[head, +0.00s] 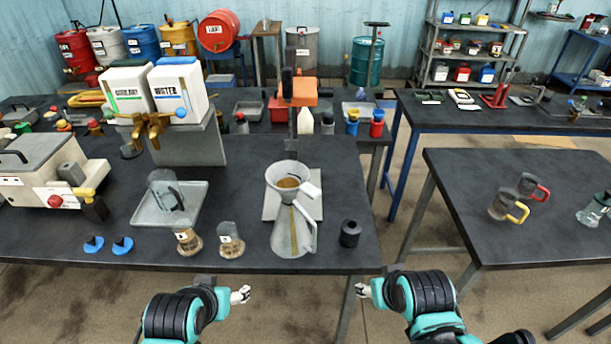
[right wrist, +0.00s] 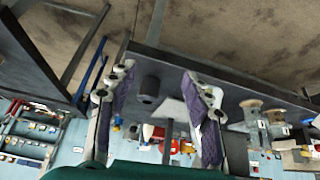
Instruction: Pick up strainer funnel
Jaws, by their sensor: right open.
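The strainer funnel (head: 288,177) is a pale grey cone with a brownish strainer inside. It sits at the mouth of a grey metal jug (head: 291,236) near the front edge of the dark table, overlapping the jug's top. The jug's handle is on the right. My right gripper (head: 363,290) is low in front of the table edge, to the right of the jug. The right wrist view shows its two fingers (right wrist: 157,85) apart with nothing held. My left gripper (head: 241,294) is also in front of the edge, apart from the funnel; its opening is too small to judge.
A black cylinder (head: 350,233) stands right of the jug. Two small jars (head: 188,240) (head: 231,242) stand to its left, beside a grey tray (head: 150,214). An orange-topped stand (head: 303,92) rises behind the funnel. A side table (head: 450,190) is at the right.

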